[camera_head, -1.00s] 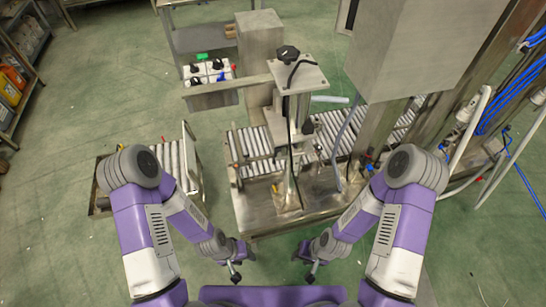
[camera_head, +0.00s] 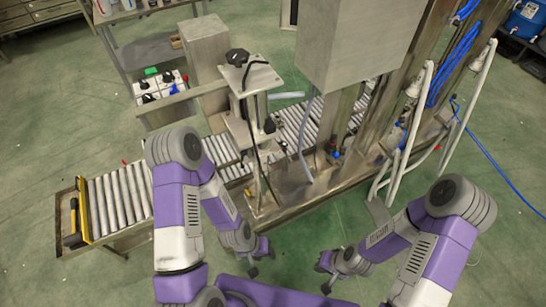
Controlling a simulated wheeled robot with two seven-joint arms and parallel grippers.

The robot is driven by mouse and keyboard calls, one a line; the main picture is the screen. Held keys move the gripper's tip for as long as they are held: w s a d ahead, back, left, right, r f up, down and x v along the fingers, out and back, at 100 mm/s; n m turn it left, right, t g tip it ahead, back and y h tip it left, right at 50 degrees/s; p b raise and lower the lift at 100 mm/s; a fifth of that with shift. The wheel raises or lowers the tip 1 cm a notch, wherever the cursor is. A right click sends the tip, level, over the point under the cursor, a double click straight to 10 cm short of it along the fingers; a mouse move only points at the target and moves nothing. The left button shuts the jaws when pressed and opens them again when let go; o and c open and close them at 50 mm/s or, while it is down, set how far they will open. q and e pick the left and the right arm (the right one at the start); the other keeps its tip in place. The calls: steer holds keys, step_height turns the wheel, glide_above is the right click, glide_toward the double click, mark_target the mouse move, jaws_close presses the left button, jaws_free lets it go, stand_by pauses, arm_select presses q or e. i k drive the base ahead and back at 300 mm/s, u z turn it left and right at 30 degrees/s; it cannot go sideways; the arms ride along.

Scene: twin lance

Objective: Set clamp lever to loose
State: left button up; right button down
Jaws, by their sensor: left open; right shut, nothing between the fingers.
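A metal clamp stand (camera_head: 247,105) rises beside the roller conveyor at the picture's middle, with a black knob (camera_head: 237,57) on its top plate. A smaller black knob (camera_head: 269,125) sits lower on its side. I cannot tell which part is the clamp lever or how it is set. My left gripper (camera_head: 260,264) is open and empty, low in front of the machine's near edge. My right gripper (camera_head: 326,279) is shut and empty, to the right of the left one. Both are well apart from the stand.
The roller conveyor (camera_head: 219,150) runs behind the stand, under a large grey box (camera_head: 350,40). Another roller section (camera_head: 117,200) with a yellow-edged end lies at left. A control box (camera_head: 160,92) with knobs stands behind. White pipes and a blue hose (camera_head: 490,160) are at right; green floor is clear there.

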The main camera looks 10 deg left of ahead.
mark_target(242, 161)
steer(key=z, duration=2.45)
steer(key=k, duration=2)
steer(key=u, duration=2.15)
steer(key=i, duration=1)
steer(key=z, duration=0.05)
